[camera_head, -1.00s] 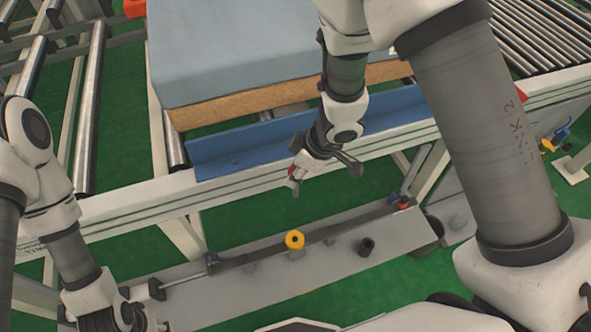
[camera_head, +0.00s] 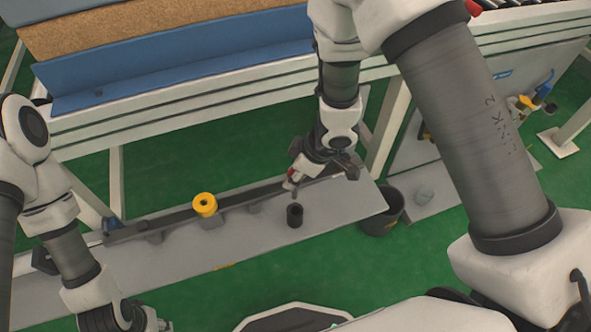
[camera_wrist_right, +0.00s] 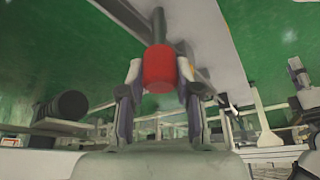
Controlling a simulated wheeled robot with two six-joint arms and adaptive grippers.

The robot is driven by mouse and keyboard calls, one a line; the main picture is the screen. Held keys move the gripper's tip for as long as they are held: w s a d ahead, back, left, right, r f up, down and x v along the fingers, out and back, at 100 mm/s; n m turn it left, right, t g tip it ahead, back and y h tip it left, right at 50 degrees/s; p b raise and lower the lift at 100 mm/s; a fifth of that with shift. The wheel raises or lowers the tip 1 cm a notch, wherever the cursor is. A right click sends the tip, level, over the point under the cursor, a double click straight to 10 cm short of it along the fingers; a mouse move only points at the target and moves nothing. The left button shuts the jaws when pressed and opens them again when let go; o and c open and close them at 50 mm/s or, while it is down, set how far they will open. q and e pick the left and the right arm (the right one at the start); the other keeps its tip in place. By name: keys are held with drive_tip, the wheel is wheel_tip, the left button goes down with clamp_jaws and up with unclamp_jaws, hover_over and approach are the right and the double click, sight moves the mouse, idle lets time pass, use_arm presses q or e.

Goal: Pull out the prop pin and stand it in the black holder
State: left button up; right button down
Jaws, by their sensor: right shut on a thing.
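The prop pin has a red grip (camera_wrist_right: 159,68) and a dark shaft (camera_wrist_right: 159,25). My right gripper (camera_wrist_right: 160,85) is shut on the red grip in the right wrist view. In the head view my right gripper (camera_head: 300,176) is above the grey ledge, close to and just above the black holder (camera_head: 295,216), with a bit of red (camera_head: 292,174) showing at its fingers. The pin is apart from the holder as far as I can see; its shaft is mostly hidden there. My left gripper (camera_head: 118,318) is low at the left, its fingers unclear.
The grey ledge (camera_head: 250,248) carries a yellow ring-like part (camera_head: 204,205) left of the holder. A dark bucket (camera_head: 382,212) stands at its right end. The blue rail (camera_head: 180,72) and white conveyor frame (camera_head: 200,103) lie behind. Green floor is open in front.

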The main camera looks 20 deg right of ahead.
sight(295, 198)
drive_tip(key=shift+s+d+r, duration=0.1)
drive_tip(key=shift+d+r, duration=0.05)
drive_tip(key=shift+r+p, duration=0.1)
drive_tip(key=shift+p, duration=0.45)
wheel_tip(295, 198, down, 6)
drive_tip(key=b, duration=0.4)
idle(0.5)
idle(0.4)
drive_tip(key=shift+p, duration=0.45)
idle(0.3)
